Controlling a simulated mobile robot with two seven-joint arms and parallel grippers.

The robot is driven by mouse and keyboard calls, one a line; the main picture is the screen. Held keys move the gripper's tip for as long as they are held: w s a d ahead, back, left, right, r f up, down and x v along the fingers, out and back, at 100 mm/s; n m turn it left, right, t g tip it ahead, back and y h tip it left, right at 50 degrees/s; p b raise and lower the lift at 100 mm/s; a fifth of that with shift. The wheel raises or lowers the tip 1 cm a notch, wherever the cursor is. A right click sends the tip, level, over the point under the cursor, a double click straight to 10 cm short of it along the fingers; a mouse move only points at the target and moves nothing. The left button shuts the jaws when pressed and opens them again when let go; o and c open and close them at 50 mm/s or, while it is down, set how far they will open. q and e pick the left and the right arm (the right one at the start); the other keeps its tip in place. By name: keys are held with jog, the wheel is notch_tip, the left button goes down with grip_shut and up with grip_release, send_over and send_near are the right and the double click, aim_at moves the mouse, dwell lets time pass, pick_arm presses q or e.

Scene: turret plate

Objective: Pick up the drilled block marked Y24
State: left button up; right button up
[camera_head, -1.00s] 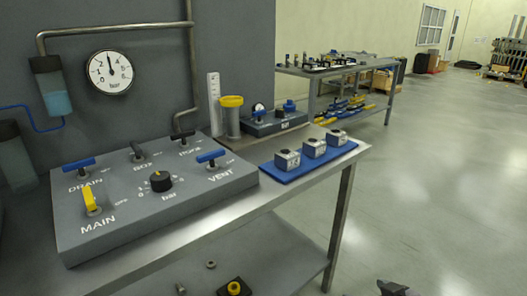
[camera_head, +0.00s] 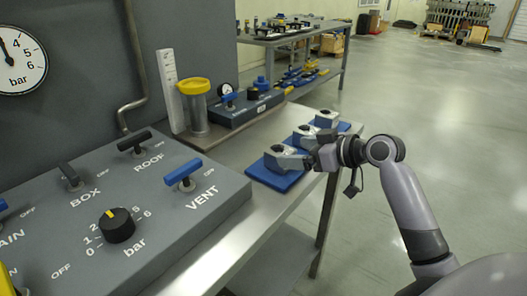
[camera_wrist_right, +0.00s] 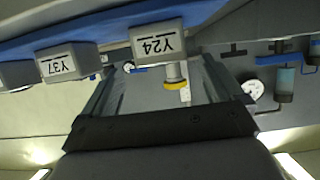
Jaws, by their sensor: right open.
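The drilled block marked Y24 (camera_wrist_right: 158,42) shows in the right wrist view, upside down, with its label facing the camera. It appears to be the nearest grey block (camera_head: 281,151) on the blue mat (camera_head: 274,180) in the head view. My right gripper (camera_head: 296,160) is open, coming in from the right at this block and partly covering it. In the right wrist view the jaws (camera_wrist_right: 155,75) show a finger on each side, with Y24 lying between or just beyond their tips. Contact cannot be told. My left gripper is not in view.
A block marked Y37 (camera_wrist_right: 65,62) and a third block (camera_wrist_right: 15,73) stand in the same row. The grey valve panel (camera_head: 150,225) and a yellow-capped cylinder (camera_head: 195,105) share the bench. Open floor (camera_head: 450,130) lies to the right.

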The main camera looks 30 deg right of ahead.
aim_at(286, 152)
jog(key=shift+w+a+f, duration=0.2)
jog(key=shift+w+a, duration=0.05)
jog(key=shift+w, duration=0.3)
jog(key=shift+p+x, duration=0.45)
jog(key=shift+x, duration=2.3)
jog(key=shift+s+f, duration=0.1)
jog(key=shift+f, duration=0.05)
jog(key=shift+c, duration=0.3)
jog(key=c, duration=1.3)
